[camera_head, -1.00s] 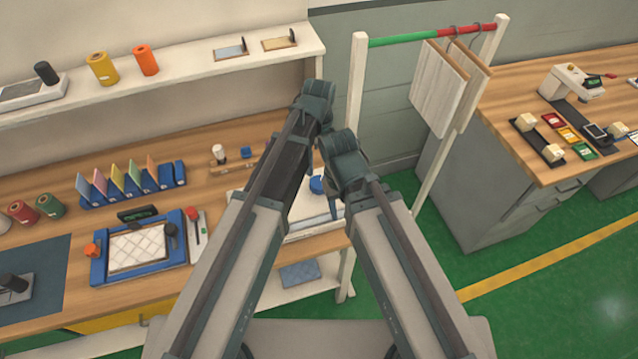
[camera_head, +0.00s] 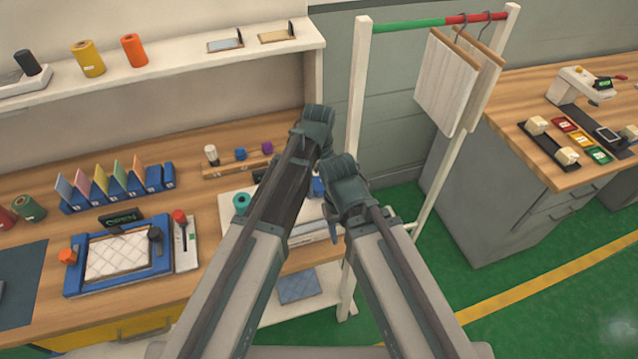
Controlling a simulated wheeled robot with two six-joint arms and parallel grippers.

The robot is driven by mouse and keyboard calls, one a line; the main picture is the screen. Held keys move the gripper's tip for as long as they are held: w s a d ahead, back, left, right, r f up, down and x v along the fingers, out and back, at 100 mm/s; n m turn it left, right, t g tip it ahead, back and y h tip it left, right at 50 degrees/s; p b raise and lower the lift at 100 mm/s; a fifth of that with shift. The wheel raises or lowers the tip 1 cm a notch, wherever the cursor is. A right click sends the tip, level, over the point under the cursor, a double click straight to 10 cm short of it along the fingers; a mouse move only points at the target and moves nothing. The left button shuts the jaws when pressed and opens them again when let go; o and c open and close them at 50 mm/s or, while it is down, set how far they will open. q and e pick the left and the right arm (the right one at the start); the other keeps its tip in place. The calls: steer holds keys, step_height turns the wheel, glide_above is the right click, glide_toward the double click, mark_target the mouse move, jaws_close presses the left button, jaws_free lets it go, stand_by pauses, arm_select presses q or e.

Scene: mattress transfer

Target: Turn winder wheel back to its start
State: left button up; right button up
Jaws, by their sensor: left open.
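A white device (camera_head: 318,232) stands on the right end of the left bench, largely hidden behind my two arms. A teal spool (camera_head: 241,202) shows at its left, and part of a blue round piece (camera_head: 318,187) shows between my arms. I cannot tell for sure which part is the winder wheel. My left gripper (camera_head: 316,127) is at the far end of the left arm, open; its fingers are hard to make out. I see it touching nothing. My right arm ends in front of the device; its jaws are hidden.
A blue tray with a quilted pad (camera_head: 118,255), a white slider box (camera_head: 186,248) and a row of coloured cards (camera_head: 115,185) lie to the left. A white rack post (camera_head: 356,130) stands close to my arms on the right. Green floor (camera_head: 400,300) is free at right.

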arm_select(q)
steer(key=c, duration=1.4)
steer(key=shift+o, duration=0.2)
